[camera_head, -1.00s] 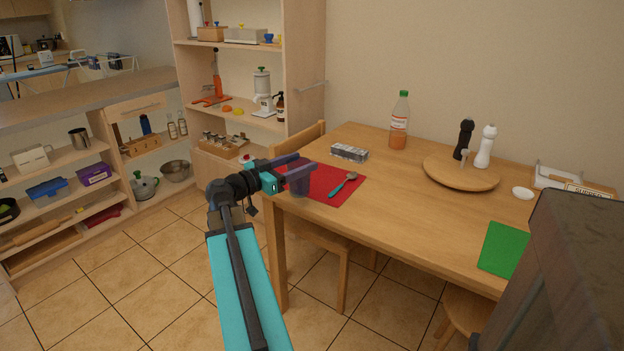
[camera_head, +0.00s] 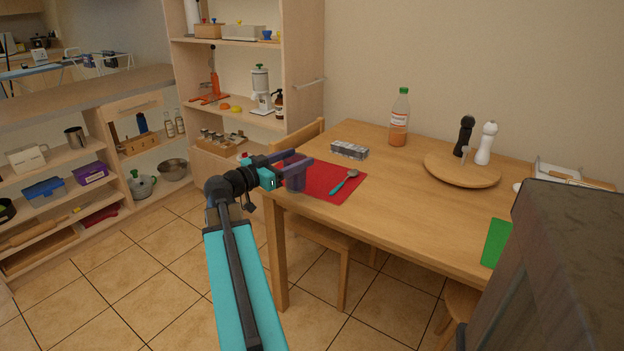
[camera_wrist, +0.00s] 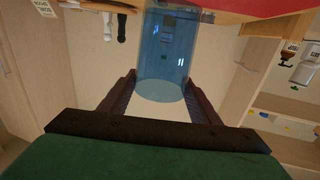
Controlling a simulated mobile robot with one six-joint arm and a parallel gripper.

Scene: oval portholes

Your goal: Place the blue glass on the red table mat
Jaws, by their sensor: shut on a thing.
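The blue glass (camera_wrist: 165,55) is a clear blue tumbler between the two fingers of my gripper (camera_wrist: 163,95) in the wrist view. In the head view my gripper (camera_head: 297,165) is shut on the glass (camera_head: 295,180) at the left end of the table. The red table mat (camera_head: 330,180) lies flat on the table at its left corner. The glass appears in front of the mat's left part. I cannot tell whether it touches the mat. A spoon (camera_head: 344,182) with a teal handle lies on the mat.
A grey patterned box (camera_head: 349,151) stands just behind the mat. A bottle (camera_head: 399,118) and a round wooden board (camera_head: 462,170) with two mills are farther back. A green mat (camera_head: 495,243) lies at the right. A chair (camera_head: 308,133) stands at the table's left end. The middle of the table is clear.

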